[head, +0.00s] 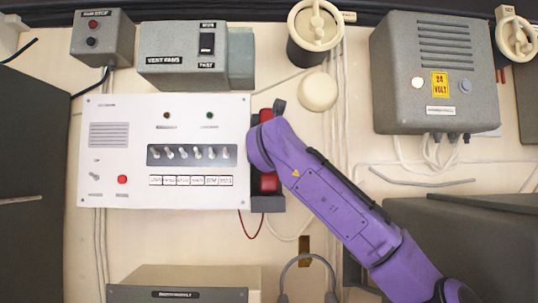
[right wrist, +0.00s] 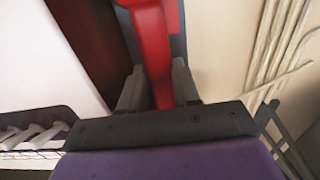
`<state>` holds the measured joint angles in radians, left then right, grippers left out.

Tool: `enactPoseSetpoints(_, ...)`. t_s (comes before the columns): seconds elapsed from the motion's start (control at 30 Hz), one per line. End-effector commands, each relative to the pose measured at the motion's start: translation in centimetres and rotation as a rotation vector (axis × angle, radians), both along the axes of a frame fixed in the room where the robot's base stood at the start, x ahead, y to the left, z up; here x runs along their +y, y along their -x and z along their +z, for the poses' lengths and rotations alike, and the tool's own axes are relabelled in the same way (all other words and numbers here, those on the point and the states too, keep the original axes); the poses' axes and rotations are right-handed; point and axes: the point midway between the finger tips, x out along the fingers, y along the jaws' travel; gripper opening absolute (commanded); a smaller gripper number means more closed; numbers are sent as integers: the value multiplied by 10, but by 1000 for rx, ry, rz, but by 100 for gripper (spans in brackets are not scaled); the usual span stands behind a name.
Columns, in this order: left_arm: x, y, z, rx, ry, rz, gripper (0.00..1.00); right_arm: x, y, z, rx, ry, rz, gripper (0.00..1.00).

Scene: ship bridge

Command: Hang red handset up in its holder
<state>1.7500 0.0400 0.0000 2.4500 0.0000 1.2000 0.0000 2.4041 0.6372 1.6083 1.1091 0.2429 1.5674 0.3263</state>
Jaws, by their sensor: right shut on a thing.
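The red handset (head: 268,184) stands roughly upright beside the right edge of the white switch panel, its middle hidden behind my purple right arm. Its dark holder (head: 268,204) shows below and around its lower end; I cannot tell whether the handset is fully seated or slightly in front. My right gripper (right wrist: 158,88) is shut on the red handset (right wrist: 153,45), one dark finger on each side of its grip. In the head view the wrist largely hides this grasp. My left gripper is not in view.
The white switch panel (head: 120,185) is close on the left of the handset. A thin red cord (head: 245,228) hangs below it. A round cream fitting (head: 318,91) and vertical pipes are on the right. A grey 24-volt box (head: 400,95) is at upper right.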

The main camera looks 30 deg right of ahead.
Motion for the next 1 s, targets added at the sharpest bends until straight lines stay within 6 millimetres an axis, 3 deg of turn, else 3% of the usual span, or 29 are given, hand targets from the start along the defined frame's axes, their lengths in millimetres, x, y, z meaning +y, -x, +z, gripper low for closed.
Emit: enactPoseSetpoints(1.0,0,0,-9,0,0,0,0,0,1,-8,-2,0,0,0)
